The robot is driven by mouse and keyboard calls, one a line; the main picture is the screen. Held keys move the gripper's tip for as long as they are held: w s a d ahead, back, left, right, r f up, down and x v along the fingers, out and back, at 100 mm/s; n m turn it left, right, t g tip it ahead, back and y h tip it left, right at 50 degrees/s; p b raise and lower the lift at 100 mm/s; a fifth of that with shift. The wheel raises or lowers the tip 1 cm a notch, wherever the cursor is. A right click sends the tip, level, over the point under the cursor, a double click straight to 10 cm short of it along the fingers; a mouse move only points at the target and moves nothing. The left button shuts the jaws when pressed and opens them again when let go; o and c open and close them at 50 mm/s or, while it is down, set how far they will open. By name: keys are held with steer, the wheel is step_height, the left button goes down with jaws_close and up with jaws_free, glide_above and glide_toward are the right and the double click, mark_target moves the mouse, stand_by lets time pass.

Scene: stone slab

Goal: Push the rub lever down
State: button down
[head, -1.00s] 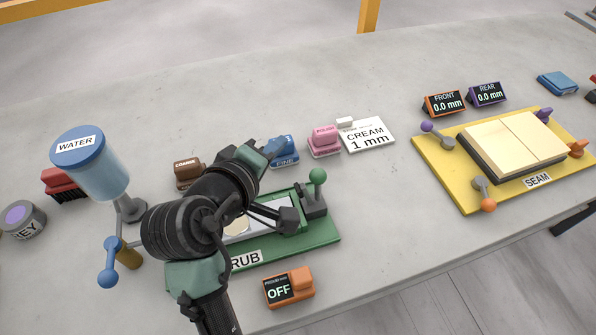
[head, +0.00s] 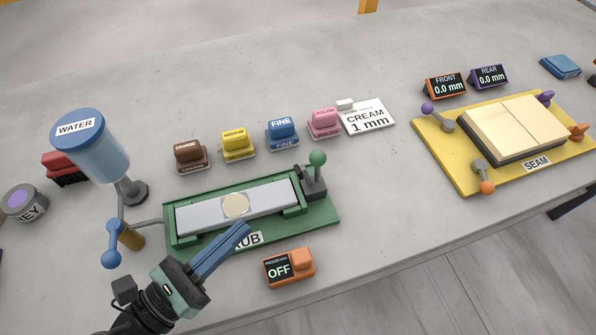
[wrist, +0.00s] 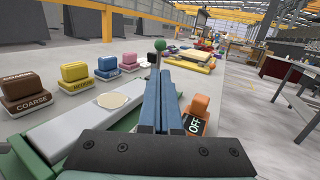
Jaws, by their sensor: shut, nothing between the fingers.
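The rub lever (head: 317,172) stands upright at the right end of the green rub fixture (head: 322,215), with a green ball on top. In the wrist view the lever's green ball (wrist: 160,46) shows just beyond my fingertips. The fixture holds a long grey slab (head: 270,197) with a round cream patch (head: 235,205) on it. My gripper (head: 246,230) is shut and empty, its blue fingers together. It is in front of the fixture, over the RUB label, left of and apart from the lever. In the wrist view my gripper (wrist: 166,72) points towards the lever.
An orange OFF box (head: 289,267) sits in front of the fixture. Brown, yellow, blue and pink blocks (head: 239,145) stand behind it. A water dispenser (head: 95,150) with a blue-knobbed tap is at left. The yellow seam board (head: 447,170) is at right, with clear table between.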

mark_target(298, 175)
steer(key=x, duration=1.4)
steer(key=shift+p, duration=0.35)
steer(key=shift+r, duration=0.1)
